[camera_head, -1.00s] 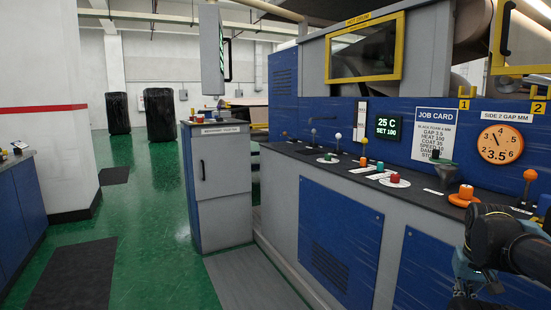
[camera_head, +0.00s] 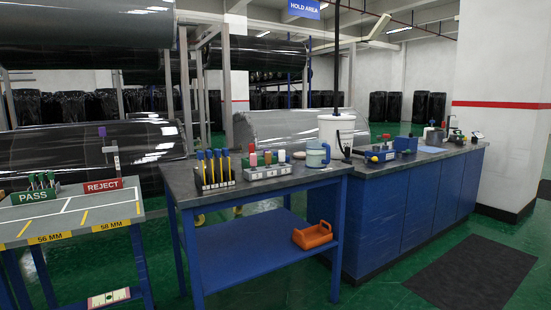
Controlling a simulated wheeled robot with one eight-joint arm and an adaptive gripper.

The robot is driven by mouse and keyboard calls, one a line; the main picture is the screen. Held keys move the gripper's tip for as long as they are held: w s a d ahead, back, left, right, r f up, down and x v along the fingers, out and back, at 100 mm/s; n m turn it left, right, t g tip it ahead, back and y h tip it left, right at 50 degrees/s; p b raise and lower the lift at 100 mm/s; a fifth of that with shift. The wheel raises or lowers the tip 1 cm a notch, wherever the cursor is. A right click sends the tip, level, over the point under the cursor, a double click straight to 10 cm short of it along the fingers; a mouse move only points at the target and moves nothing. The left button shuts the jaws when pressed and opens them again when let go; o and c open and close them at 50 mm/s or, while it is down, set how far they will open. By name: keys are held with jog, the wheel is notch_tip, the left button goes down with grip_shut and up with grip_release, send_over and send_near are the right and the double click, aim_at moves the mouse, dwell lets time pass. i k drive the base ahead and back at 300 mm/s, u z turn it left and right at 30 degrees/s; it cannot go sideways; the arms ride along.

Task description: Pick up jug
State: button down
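A pale jug with a teal band and a handle, likely the jug of the task (camera_head: 316,155), stands upright near the right end of the grey-topped table (camera_head: 265,190). It is just left of a large white bucket (camera_head: 337,131). Nothing is seen touching it. My gripper is not in view.
An orange tote (camera_head: 312,236) sits on the lower shelf. A blue workbench (camera_head: 415,200) adjoins on the right.

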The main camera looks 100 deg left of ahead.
aim_at(318, 152)
jog(key=u, duration=2.9)
jog(key=i, duration=2.8)
jog(key=u, duration=0.15)
